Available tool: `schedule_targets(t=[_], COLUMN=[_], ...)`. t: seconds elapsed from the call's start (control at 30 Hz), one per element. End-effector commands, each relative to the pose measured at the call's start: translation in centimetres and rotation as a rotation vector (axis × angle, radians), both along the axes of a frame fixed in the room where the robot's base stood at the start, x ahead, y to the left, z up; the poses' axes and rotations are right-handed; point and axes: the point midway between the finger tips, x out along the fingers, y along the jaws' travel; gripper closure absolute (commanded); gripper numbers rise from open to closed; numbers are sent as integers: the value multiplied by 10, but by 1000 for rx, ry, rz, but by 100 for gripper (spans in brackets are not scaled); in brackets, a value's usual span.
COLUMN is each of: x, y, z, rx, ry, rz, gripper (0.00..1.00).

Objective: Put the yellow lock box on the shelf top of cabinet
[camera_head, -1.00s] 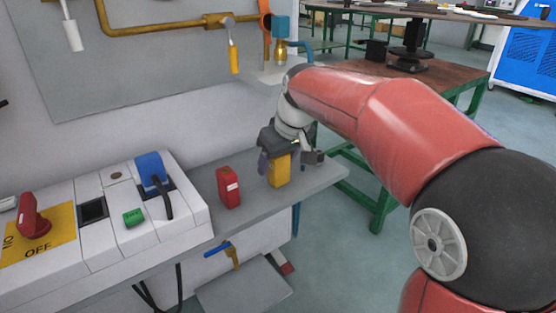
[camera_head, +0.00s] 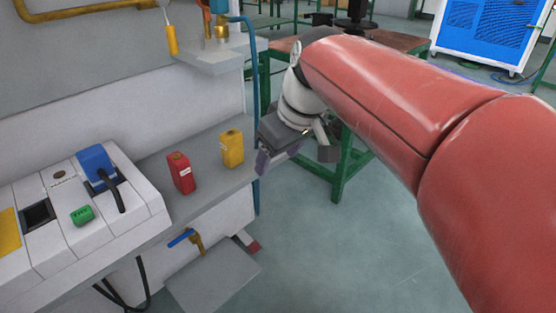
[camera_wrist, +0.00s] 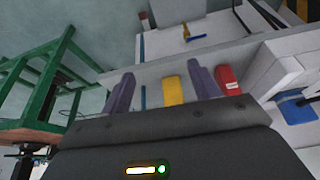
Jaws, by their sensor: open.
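The yellow lock box (camera_head: 232,148) stands upright on the grey ledge (camera_head: 207,188), near its right end. It also shows in the wrist view (camera_wrist: 172,90), beyond my fingers and between them in the picture. My gripper (camera_head: 278,158) is open and empty, with purple fingers, to the right of the box and past the ledge's end. It is apart from the box. In the wrist view, my fingertips (camera_wrist: 163,80) are spread wide. A small grey shelf (camera_head: 208,62) juts from the wall above the ledge.
A red box (camera_head: 181,173) stands left of the yellow one. A white panel with a blue plug (camera_head: 95,163) is at the left. Pipes with a yellow-handled valve (camera_head: 171,40) hang above. A green-framed table (camera_head: 345,165) stands behind my arm. The floor right of the ledge is clear.

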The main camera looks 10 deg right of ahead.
Motion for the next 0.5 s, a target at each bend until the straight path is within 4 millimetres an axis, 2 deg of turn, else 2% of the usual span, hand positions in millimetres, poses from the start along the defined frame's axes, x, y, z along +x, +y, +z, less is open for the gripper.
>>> schedule_targets(t=[0.2,0.3,0.4,0.5], x=[-77,-106,-125,-134], y=[-28,-40,-47,-51], z=[-44,-69,-88,-98], rx=[-1,9,21,30], ry=[-42,-68,-86,-97], rz=[-289,-410,-492,-532], gripper=[38,38,38,38])
